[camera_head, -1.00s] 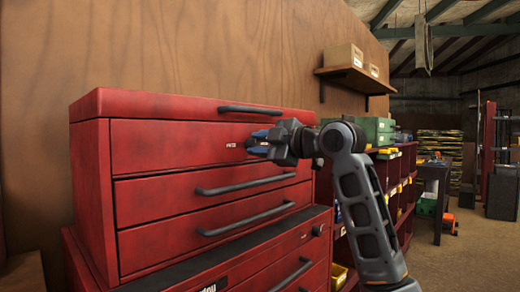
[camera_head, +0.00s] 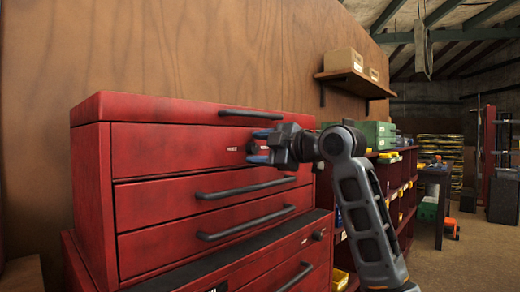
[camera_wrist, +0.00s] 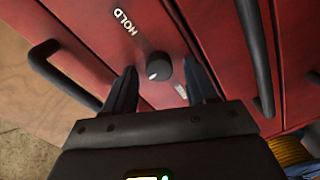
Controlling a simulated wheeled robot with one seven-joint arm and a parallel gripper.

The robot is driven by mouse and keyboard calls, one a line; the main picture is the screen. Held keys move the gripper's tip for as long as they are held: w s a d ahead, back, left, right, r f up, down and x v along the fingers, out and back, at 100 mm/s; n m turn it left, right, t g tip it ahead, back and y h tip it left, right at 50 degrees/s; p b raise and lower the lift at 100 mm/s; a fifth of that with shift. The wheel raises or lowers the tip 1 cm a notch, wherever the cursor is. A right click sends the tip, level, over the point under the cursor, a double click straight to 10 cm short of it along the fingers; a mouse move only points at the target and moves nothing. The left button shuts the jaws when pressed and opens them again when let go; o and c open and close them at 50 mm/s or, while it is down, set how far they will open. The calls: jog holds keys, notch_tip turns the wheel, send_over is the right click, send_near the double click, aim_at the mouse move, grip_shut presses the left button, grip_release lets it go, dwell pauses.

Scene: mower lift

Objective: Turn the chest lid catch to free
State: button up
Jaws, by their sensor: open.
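The red tool chest (camera_head: 170,148) stands at the left with its lid handle (camera_head: 252,112) along the top front. The catch is a small dark round knob (camera_wrist: 159,69) on the front panel, with a light mark on its face. The word HOLD is printed beside it in the wrist view, and a second pale label (camera_wrist: 181,91) is partly hidden by a finger.
Two drawer handles (camera_head: 245,187) stick out below the catch. A lower red cabinet (camera_head: 300,255) supports the chest. A shelf unit (camera_head: 395,190) with bins stands to the right, and a wall shelf (camera_head: 352,80) holds boxes. Open floor (camera_head: 470,255) lies to the right.

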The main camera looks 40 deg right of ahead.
jog(key=s, duration=0.7)
jog(key=shift+s+d+r, duration=0.15)
jog(key=shift+s+r, duration=0.05)
jog(key=shift+s, duration=0.2)
